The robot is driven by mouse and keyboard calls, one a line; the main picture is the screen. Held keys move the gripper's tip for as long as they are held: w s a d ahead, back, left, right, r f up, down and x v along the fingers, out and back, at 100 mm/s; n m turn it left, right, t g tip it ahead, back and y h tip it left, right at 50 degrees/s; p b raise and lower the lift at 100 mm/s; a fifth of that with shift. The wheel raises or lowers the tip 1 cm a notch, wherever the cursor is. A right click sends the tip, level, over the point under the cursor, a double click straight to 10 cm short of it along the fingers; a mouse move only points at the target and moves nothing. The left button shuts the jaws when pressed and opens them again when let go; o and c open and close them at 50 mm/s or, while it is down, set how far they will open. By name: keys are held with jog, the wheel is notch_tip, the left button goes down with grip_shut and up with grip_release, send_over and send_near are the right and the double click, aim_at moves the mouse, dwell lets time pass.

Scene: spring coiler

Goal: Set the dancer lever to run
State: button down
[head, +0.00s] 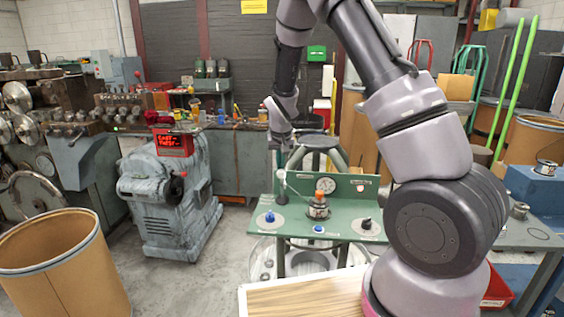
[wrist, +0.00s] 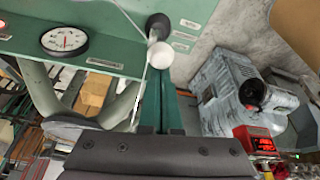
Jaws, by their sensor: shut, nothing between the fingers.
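The dancer lever's white ball knob (head: 281,174) stands at the left end of the green upright panel (head: 355,188) in the head view. In the wrist view the white knob (wrist: 160,55) sits just below a dark round hub (wrist: 158,27), with several small label plates beside it. The label wording is too small to read.
A dial gauge (head: 325,185) is on the panel. The green bench top (head: 300,226) carries a blue knob (head: 269,217), a black knob (head: 366,223) and an orange-topped fixture (head: 318,206). A grey machine with a red display (head: 174,144) stands left. Open floor lies between.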

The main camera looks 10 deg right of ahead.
jog(key=shift+s+a+f, duration=0.15)
jog(key=shift+s+a, duration=0.05)
jog(key=shift+s, duration=0.4)
jog(key=shift+s+a+f, duration=0.15)
jog(key=shift+s+a, duration=0.05)
jog(key=shift+s, duration=0.4)
jog(key=shift+s+a+f, duration=0.3)
jog(key=shift+s+f, duration=0.15)
jog(key=shift+s, duration=0.25)
jog(key=w+r, duration=0.4)
jog(key=s+a+r, duration=0.1)
jog(key=s+r, duration=0.4)
jog(key=s, duration=0.2)
jog(key=shift+s+a, duration=0.15)
jog(key=shift+a, duration=0.05)
